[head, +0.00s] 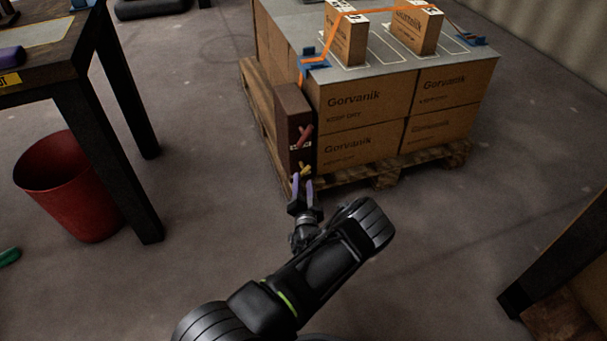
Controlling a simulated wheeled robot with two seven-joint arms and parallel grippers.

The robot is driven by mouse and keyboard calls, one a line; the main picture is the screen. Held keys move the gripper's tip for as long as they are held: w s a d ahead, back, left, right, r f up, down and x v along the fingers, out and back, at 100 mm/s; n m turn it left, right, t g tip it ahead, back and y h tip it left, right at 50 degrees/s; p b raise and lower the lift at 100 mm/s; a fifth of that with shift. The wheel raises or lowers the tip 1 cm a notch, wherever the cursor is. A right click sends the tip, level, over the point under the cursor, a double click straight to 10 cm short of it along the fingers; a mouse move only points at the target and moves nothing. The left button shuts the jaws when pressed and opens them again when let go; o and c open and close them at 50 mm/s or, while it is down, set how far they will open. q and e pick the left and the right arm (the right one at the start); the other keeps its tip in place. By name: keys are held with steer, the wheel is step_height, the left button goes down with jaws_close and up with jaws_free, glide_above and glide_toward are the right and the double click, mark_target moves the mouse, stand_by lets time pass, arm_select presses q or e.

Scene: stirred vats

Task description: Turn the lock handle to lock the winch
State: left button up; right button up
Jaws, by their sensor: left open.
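A dark brown upright winch post (292,122) stands at the near left corner of the stacked boxes. A red handle (305,134) sits on it, tilted, beside a small white label. Lower down is a small yellow handle (305,169); the frame does not show which of the two is the lock handle. My left gripper (303,184), with purple fingers, is open just below the yellow handle, its tips pointing up toward it. I cannot tell whether the fingers touch it. My right gripper is not in view.
Cartons (362,103) stand on a wooden pallet (385,178), with an orange strap (345,14) over two boxes on top. A dark table (60,62) and red bin (72,190) are at left. Dark furniture (560,262) stands at lower right. The floor between is clear.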

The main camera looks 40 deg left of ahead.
mark_target(303, 174)
arm_select(q)
steer(key=b+x, duration=0.1)
steer(key=x, duration=0.3)
steer(key=shift+f+b, duration=0.2)
steer(key=shift+b, duration=0.1)
steer(key=shift+w+a+r, duration=0.15)
steer(key=shift+w+a, duration=0.3)
steer(key=shift+w, duration=0.1)
jaws_close()
